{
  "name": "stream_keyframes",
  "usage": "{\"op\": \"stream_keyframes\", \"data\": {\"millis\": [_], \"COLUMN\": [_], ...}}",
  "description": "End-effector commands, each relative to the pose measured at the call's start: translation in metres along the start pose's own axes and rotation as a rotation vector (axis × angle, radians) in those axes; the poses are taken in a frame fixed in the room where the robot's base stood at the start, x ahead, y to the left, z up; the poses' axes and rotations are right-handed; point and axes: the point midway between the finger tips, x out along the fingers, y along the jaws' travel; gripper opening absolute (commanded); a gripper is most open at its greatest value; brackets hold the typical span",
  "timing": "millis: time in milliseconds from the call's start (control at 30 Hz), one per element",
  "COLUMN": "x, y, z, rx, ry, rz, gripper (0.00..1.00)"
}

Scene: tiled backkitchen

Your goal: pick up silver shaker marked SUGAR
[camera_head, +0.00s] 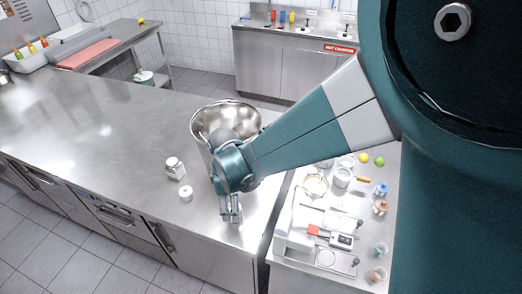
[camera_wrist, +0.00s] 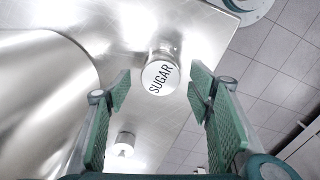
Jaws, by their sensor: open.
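The silver shaker (camera_wrist: 160,78) shows its round white top marked SUGAR in the wrist view. It stands on the steel counter (camera_head: 110,130), ahead of my gripper and in line with the gap between the fingers. My gripper (camera_wrist: 160,85) is open, with a green-padded finger on each side and space around the shaker. In the head view my gripper (camera_head: 231,212) points down near the counter's right end. There I cannot tell the shaker apart from the fingers.
A large steel pot (camera_head: 208,118) stands close behind my gripper. The counter's front edge is near. A lower side table (camera_head: 300,250) with several items is at the right.

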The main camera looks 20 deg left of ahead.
Motion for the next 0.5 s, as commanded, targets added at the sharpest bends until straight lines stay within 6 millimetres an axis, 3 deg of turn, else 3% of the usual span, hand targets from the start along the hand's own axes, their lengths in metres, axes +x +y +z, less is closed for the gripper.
{"op": "stream_keyframes", "data": {"millis": [500], "x": [0.0063], "y": [-0.0001], "z": [0.0002], "rx": [0.000], "ry": [0.000], "rz": [0.000], "gripper": [0.52]}}
